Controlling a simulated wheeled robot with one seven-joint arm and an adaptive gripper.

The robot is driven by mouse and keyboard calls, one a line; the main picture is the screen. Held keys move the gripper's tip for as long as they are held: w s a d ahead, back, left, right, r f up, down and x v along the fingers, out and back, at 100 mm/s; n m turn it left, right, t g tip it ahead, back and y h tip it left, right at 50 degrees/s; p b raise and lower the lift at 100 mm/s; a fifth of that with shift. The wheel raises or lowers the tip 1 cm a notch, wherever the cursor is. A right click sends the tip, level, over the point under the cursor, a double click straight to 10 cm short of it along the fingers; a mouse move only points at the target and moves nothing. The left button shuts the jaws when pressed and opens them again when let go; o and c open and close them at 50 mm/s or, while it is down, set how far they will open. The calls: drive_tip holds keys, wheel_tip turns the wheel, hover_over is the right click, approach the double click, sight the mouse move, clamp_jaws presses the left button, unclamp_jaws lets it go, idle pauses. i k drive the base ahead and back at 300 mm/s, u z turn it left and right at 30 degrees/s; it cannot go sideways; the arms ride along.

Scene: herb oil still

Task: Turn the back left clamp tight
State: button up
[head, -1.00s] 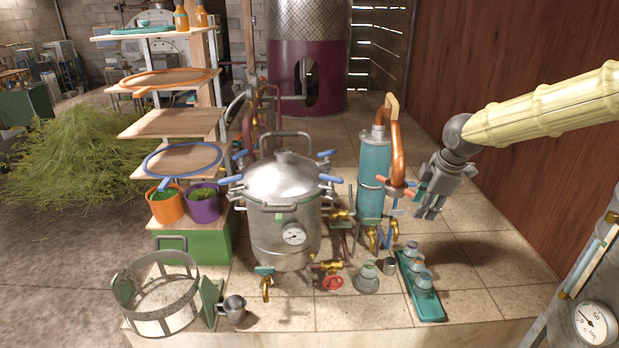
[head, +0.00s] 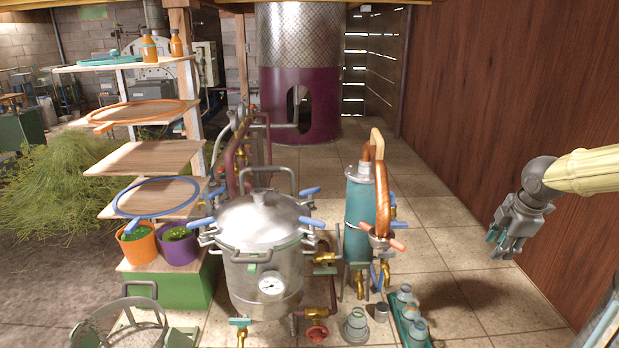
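The silver still pot (head: 262,255) stands upright at the centre of the head view, with its domed lid (head: 262,215) on. Clamps with blue handles sit around the lid rim. The back left clamp (head: 216,194) shows as a small blue handle at the lid's far left, partly hidden beside the shelf. The front left clamp (head: 201,223), the back right clamp (head: 311,191) and the front right clamp (head: 313,221) also show. How tight any clamp is I cannot tell. My gripper (head: 504,248) is far right of the pot, pointing down, its fingers apart and empty.
A teal condenser (head: 360,215) with a copper pipe stands between pot and gripper. A wooden shelf (head: 150,158) and potted herbs (head: 137,243) crowd the pot's left. A teal tray (head: 402,318) holds jars in front. Tiled floor near the brown wall (head: 510,100) is clear.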

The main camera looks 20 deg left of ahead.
sight(215, 193)
drive_tip(key=i, duration=1.55)
drive_tip(key=u, duration=2.3)
